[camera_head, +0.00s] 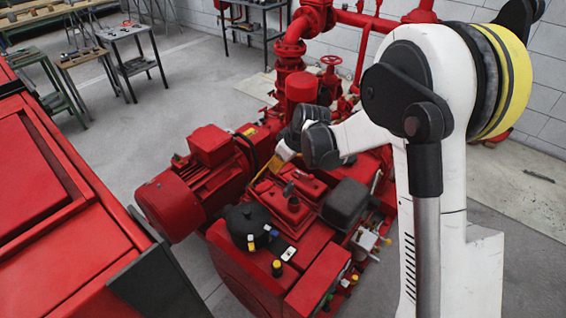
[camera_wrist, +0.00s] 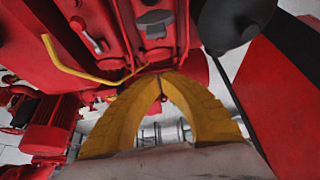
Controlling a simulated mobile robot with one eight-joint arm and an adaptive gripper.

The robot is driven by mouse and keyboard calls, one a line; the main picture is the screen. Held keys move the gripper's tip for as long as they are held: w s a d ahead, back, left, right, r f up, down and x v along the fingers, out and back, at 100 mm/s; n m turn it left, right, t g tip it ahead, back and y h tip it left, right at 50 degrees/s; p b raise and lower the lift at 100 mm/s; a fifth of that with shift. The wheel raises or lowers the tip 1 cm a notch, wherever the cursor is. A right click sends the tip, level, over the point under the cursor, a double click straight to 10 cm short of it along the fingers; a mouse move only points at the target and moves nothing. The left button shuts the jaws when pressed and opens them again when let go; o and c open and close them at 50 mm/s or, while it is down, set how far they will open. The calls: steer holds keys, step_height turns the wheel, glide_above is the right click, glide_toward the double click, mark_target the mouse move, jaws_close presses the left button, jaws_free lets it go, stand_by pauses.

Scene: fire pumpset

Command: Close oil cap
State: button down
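The red engine (camera_head: 300,190) stands below my arm in the head view. On its red top covers sit small grey cap-like parts (camera_head: 293,203). In the wrist view, a grey cap with a handle (camera_wrist: 155,20) and a grey lever-like part (camera_wrist: 92,42) show on the red cover. I cannot tell for sure which is the oil cap, or whether it is closed. My gripper's yellow fingers (camera_wrist: 161,76) come together at the tips, with nothing visible between them. The tips appear just short of the cover's edge. In the head view the gripper (camera_head: 279,160) is partly hidden by my wrist.
A black round tank (camera_head: 245,222) and a dark grey box (camera_head: 346,203) flank the covers. A yellow tube (camera_wrist: 75,68) runs near the fingers. A black-and-yellow cap (camera_head: 277,267) sits at the front. Red pipes (camera_head: 300,50) rise behind; a red cabinet (camera_head: 60,220) stands left.

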mark_target(288, 188)
steer(key=shift+s+d+f+b, duration=0.2)
steer(key=shift+s+d+f, duration=0.05)
steer(key=shift+s+d, duration=0.45)
steer(key=shift+s+d+f+b, duration=0.2)
steer(key=shift+s+d, duration=0.45)
